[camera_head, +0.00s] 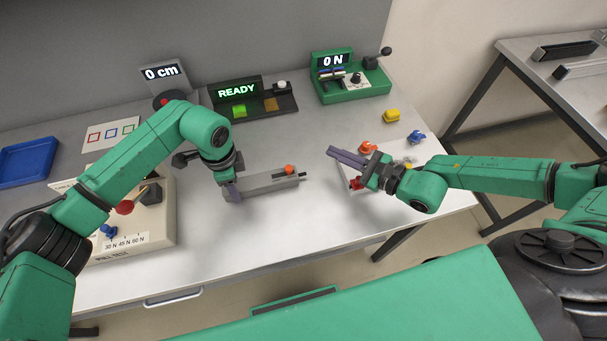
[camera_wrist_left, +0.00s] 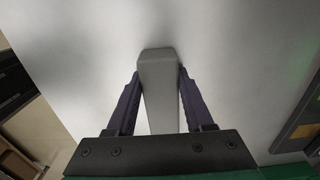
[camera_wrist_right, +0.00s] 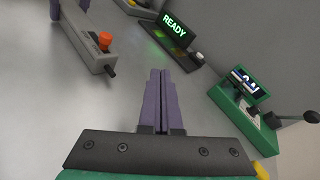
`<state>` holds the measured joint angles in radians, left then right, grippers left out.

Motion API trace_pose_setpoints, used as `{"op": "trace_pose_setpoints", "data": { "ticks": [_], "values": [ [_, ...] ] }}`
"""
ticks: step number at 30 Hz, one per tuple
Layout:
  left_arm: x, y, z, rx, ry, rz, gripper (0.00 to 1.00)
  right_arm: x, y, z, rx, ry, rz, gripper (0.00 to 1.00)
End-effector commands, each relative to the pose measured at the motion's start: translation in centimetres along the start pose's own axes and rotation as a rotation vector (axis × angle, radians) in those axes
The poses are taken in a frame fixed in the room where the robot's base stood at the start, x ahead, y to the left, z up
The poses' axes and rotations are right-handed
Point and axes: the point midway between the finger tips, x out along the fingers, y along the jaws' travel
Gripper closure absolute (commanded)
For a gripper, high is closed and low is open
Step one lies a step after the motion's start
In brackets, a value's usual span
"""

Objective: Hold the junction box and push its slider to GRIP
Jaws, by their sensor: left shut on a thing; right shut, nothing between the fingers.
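The junction box is a long grey box (camera_head: 262,184) lying on the table in the middle of the head view. An orange slider knob (camera_head: 290,169) stands up near its right end; a dark stub sticks out of that end. No GRIP label is legible. My left gripper (camera_head: 232,190) is shut on the box's left end; the left wrist view shows the box (camera_wrist_left: 159,90) between both fingers. My right gripper (camera_head: 333,153) is shut and empty, right of the box and apart from the knob. The knob (camera_wrist_right: 105,40) shows up and left of its fingers (camera_wrist_right: 161,75) in the right wrist view.
A READY display unit (camera_head: 238,91) and a green 0 N device (camera_head: 350,78) stand at the back. Yellow (camera_head: 392,115) and blue (camera_head: 416,137) pieces lie at the right. A blue tray (camera_head: 28,163) is far left. The table front is clear.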

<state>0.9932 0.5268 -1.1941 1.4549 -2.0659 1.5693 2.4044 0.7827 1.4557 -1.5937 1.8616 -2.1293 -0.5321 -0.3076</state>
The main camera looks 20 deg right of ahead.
Motion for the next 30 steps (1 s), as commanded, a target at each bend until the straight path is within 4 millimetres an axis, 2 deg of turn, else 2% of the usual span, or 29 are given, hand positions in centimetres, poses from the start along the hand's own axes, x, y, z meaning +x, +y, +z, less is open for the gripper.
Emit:
{"op": "trace_pose_setpoints", "data": {
  "ticks": [1, 4, 5, 6, 10, 22, 26, 30],
  "values": [
    [0.0, 0.0, 0.0, 0.000, 0.001, 0.000, 1.00, -2.0, 3.6, 0.3, 0.047, -0.072, 0.047, 1.00],
    [0.0, 0.0, 0.0, 0.000, 0.001, 0.000, 1.00, -6.3, 8.4, 2.5, 0.143, -0.242, 0.117, 1.00],
    [0.0, 0.0, 0.0, 0.000, 0.001, 0.000, 1.00, -7.3, 9.1, 2.5, 0.179, -0.268, 0.128, 1.00],
    [0.0, 0.0, 0.0, 0.000, 0.001, 0.000, 1.00, -7.9, 8.6, 0.7, 0.259, -0.244, 0.113, 1.00],
    [-0.1, 0.0, 0.0, 0.000, 0.001, -0.001, 1.00, -9.2, 8.2, -1.5, 0.401, -0.231, 0.097, 1.00],
    [0.0, 0.0, 0.0, 0.000, 0.001, -0.001, 1.00, -8.9, 8.1, -1.6, 0.420, -0.233, 0.093, 1.00],
    [0.0, 0.0, 0.0, 0.000, 0.001, -0.001, 1.00, -7.1, 8.1, -1.1, 0.419, -0.236, 0.094, 1.00],
    [0.0, 0.0, 0.0, 0.000, 0.001, -0.001, 1.00, -4.2, 8.3, -0.3, 0.419, -0.236, 0.094, 1.00]
  ]
}}
